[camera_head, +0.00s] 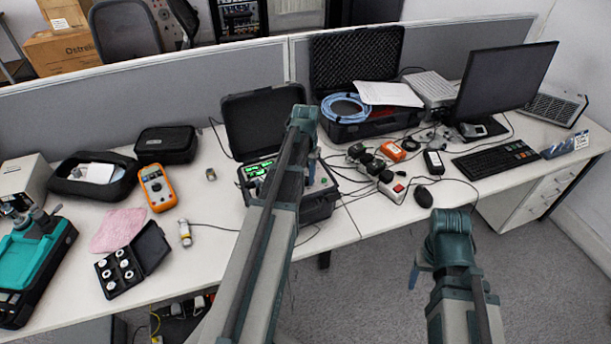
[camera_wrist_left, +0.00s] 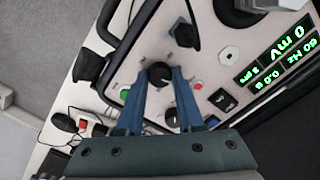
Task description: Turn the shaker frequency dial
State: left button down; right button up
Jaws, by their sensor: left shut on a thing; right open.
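The shaker unit is a black case (camera_head: 318,208) with its lid open on the table, its green-lit display (camera_head: 258,170) facing up. In the left wrist view its light panel holds the display (camera_wrist_left: 282,58) with "0 mV" and "60 Hz" legible. A black round dial (camera_wrist_left: 159,74) sits between the fingertips of my left gripper (camera_wrist_left: 159,80), which is shut on it. Other black knobs (camera_wrist_left: 186,35) lie nearby. In the head view my left arm hides the dial and most of the left gripper (camera_head: 313,172). My right gripper (camera_head: 414,272) is open, partly hidden, off the table's front edge.
A green button (camera_wrist_left: 125,95) and a red button (camera_wrist_left: 198,86) sit beside the dial. Left of the case are an orange multimeter (camera_head: 157,187) and a small box of parts (camera_head: 123,267). Cables and small devices (camera_head: 390,187) lie right of it.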

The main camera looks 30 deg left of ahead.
aim_at(306, 179)
pick_arm(q)
jog(key=shift+m, duration=1.6)
jog(key=c, duration=0.5)
grip_release()
jog(key=shift+r, duration=0.15)
notch_tip(306, 179, up, 14)
jog(key=p, duration=1.4)
jog(key=shift+f, duration=0.2)
